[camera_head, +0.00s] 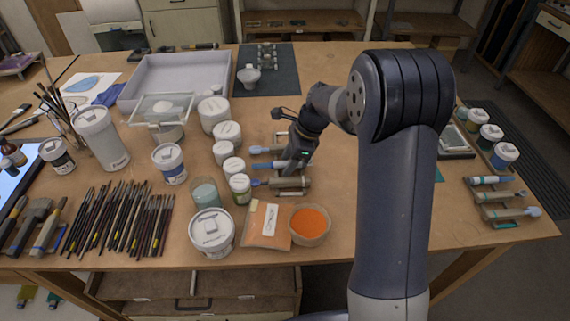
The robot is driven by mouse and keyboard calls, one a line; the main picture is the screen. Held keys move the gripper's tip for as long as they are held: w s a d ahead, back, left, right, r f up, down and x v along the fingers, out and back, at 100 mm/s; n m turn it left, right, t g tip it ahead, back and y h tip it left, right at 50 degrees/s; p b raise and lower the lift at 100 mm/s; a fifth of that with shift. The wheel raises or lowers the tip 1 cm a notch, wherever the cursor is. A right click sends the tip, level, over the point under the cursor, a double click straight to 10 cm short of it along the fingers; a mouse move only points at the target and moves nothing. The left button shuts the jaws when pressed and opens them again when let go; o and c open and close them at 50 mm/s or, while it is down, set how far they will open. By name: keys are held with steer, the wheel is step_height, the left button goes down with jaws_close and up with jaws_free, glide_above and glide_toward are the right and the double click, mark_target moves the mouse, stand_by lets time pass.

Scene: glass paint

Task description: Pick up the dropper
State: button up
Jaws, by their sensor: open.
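My gripper (293,172) points down over a small group of slim tools at the middle of the table. One slim tool with a pale blue end (262,150) lies at the back of the group. A darker blue-ended one (266,165) lies partly under my gripper. Another with a blue tip and a tan body (262,183) lies in front. Which of these is the dropper I cannot tell at this size. The fingertips are small and partly hidden, and nothing is visibly held.
White lidded jars (222,153) stand close left of my gripper. An orange powder bowl (309,224) and a packet (267,223) are in front. More slim tools (505,196) lie at the far right. The table between my arm and the tools is clear.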

steer(key=shift+c, duration=0.5)
jaws_close()
steer(key=shift+r, duration=0.15)
step_height(320, 180, up, 10)
steer(key=b, duration=0.1)
steer(key=shift+r, duration=0.15)
